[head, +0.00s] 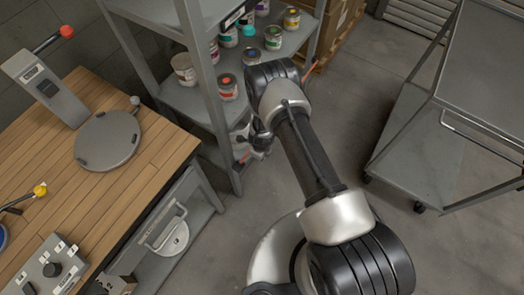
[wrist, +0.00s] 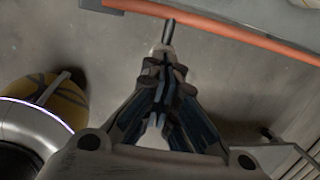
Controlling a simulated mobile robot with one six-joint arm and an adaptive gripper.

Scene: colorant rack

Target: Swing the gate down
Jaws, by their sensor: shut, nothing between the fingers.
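An orange bar (wrist: 225,28), which looks like the gate's edge, crosses the top of the wrist view at a slant. In the head view, a short orange piece (head: 311,70) shows beside my arm at the rack; the arm hides much of that area. My gripper (wrist: 165,72) is shut and empty, its fingers pointing towards the bar. A thin grey rod (wrist: 168,32) shows between the fingertips and the bar; I cannot tell whether they touch. In the head view, my gripper (head: 252,143) is partly hidden beside the rack front.
The grey rack (head: 213,85) holds several colorant cans. A wooden bench (head: 60,170) with a round grey plate (head: 107,139) stands at the left. A grey cart (head: 485,75) stands at the right. Bare floor (head: 370,100) lies between rack and cart.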

